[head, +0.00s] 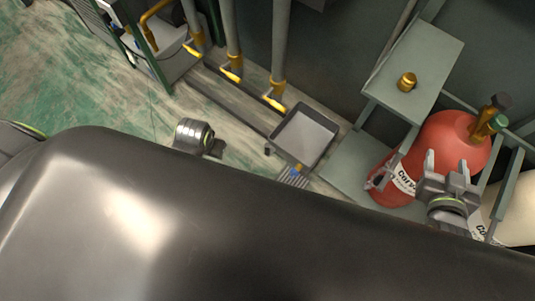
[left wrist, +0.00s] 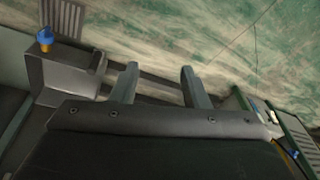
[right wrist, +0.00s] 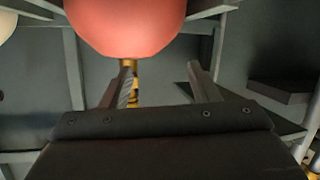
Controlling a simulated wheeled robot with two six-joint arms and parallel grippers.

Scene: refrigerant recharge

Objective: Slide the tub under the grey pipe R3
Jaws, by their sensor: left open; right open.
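The grey tub (head: 322,151) is a shallow open tray on the floor in the head view. It lies just right of and below the yellow-ended foot of the rightmost of three grey pipes (head: 279,45). I cannot read which pipe is R3. My right gripper (head: 451,164) is open, beside the red cylinder (head: 440,140).
A blue-topped fitting (head: 297,169) is close to the tub's near end. A grey-green shelf (head: 420,60) bears a brass piece (head: 407,82). A low rail (head: 225,97) runs along the pipe feet. The green floor (head: 60,80) at the left is clear.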

